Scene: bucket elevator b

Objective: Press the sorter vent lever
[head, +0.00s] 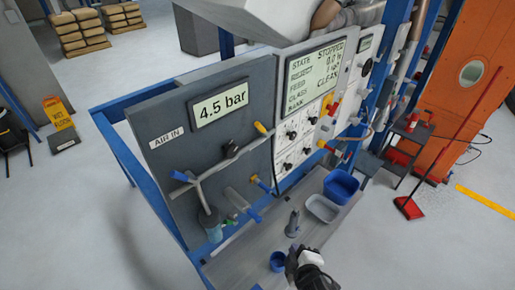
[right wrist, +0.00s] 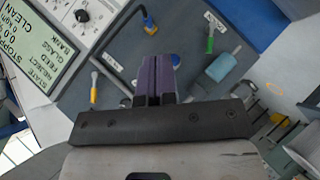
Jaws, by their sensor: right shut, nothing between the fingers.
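A grey air panel (head: 168,160) carries a "4.5 bar" display (head: 220,105) and several small coloured handles on pipes. One yellow handle (head: 261,128) is at its upper right and another (head: 254,178) is lower. A blue handle (head: 180,176) is at the left. I cannot tell which one is the sorter vent lever. In the right wrist view a yellow-and-blue handle (right wrist: 149,24), a green handle (right wrist: 210,43) and a yellow handle (right wrist: 94,88) show beyond the fingers. My right gripper (head: 297,256) is shut and empty, with purple fingertips (right wrist: 156,75), apart from the panel. My left gripper is out of view.
A white control panel (head: 297,150) with a screen (head: 313,72) reading "STOPPED" adjoins on the right. On the shelf below stand a blue bin (head: 341,186), a grey tray (head: 322,209), a grey bottle-like object (head: 293,224) and a blue cup (head: 277,262).

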